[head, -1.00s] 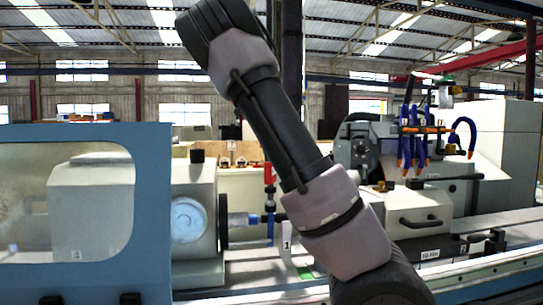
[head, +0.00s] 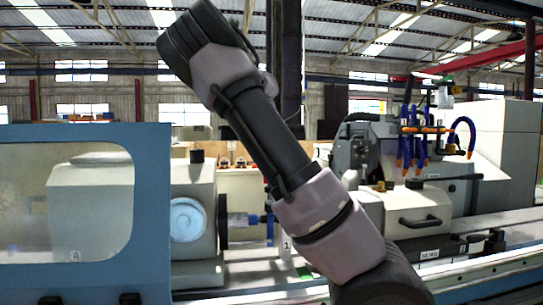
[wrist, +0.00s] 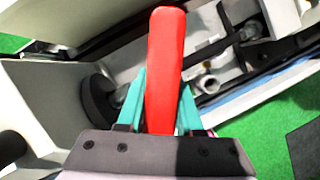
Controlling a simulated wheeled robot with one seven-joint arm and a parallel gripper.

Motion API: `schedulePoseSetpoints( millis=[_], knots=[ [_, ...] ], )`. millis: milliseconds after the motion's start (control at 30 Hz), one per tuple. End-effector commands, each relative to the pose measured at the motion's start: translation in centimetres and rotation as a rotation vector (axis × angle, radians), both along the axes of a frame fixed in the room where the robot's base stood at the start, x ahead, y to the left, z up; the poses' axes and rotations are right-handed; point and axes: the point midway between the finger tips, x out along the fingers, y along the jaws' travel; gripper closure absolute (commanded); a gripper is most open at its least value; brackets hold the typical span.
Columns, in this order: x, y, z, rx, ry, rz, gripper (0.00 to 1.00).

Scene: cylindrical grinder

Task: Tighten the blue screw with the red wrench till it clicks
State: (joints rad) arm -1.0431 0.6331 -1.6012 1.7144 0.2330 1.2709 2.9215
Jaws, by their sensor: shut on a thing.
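In the wrist view the red wrench (wrist: 165,50) stands between the teal fingers of my gripper (wrist: 161,95), which is shut on it. Its long red handle points away from the palm, and its far end hides what lies behind it. In the head view my arm covers the gripper and the wrench. A small blue part (head: 269,229) shows beside the arm at the right end of the workpiece (head: 240,220). I cannot tell whether it is the blue screw. No blue screw can be made out in the wrist view, and contact with the wrench cannot be seen.
The grey headstock (head: 190,180) with its dark face plate (head: 223,221) is left of the arm. A blue-framed guard (head: 152,200) stands further left. The grinding wheel housing (head: 360,150) and blue-orange coolant hoses (head: 407,150) are at right. Green floor (wrist: 260,130) shows below.

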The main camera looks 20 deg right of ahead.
Motion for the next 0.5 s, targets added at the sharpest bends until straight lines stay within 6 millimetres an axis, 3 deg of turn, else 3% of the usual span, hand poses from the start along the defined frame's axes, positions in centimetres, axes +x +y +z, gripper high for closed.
schedulePoseSetpoints(
  millis=[500],
  knots=[
    [0.0,-0.1,2.8,-0.005,0.0,-0.002,1.0]
  ],
)
